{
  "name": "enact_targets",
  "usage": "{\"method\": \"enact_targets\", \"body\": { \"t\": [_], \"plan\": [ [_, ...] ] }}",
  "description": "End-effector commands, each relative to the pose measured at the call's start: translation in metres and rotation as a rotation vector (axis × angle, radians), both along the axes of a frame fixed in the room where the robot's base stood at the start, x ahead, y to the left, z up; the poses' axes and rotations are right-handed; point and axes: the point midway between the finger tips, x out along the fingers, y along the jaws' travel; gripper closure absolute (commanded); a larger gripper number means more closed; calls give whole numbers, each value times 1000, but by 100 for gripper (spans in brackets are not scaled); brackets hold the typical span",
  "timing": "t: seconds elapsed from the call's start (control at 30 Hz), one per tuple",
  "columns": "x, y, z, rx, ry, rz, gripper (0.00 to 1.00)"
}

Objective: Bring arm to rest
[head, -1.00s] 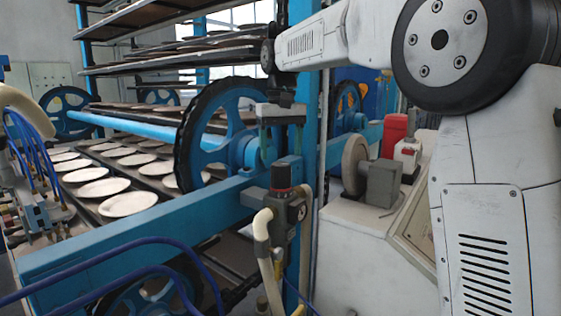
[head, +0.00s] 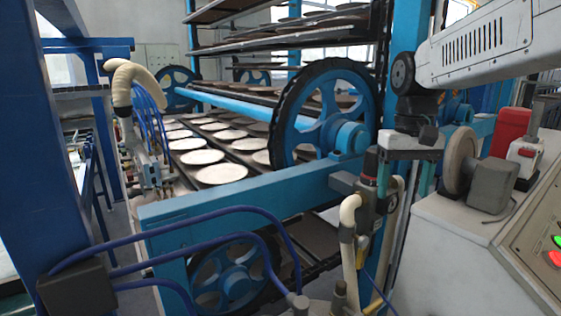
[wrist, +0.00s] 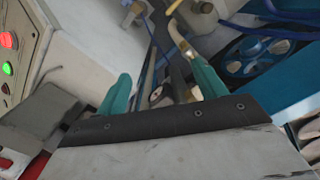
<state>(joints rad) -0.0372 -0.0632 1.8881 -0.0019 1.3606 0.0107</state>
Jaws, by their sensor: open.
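My gripper (head: 408,150) hangs at the right of the head view, below my light grey arm link (head: 480,48). It points down in front of the blue frame. In the wrist view its two teal fingers (wrist: 163,88) stand well apart, with nothing held between them. The regulator with its cream hose (head: 350,220) is below and beside the gripper in the head view. Whether they touch cannot be told.
The plate dryer's blue beam (head: 250,195) and black-rimmed wheel (head: 325,115) stand left of my gripper. Plates (head: 222,173) lie in rows behind. A white control cabinet (head: 440,235) is at the right, a blue post (head: 62,160) at the left.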

Motion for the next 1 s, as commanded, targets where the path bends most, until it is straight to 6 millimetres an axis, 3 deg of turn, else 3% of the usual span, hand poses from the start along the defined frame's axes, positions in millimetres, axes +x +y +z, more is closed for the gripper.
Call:
{"method": "enact_targets", "body": {
  "t": [0.03,0.1,0.3,0.5,0.67,0.97,1.0],
  "plan": [
    [-29,-3,-6,0,-6,-1,30],
    [-64,-5,-16,0,-13,-3,30],
    [-156,-12,-51,1,-43,-8,30],
    [-225,-16,-83,1,-87,-18,30],
    [-246,-17,-86,1,-129,-26,30],
    [-247,-17,-80,1,-159,-29,30],
    [-247,-17,-80,1,-159,-29,35]
  ]
}}
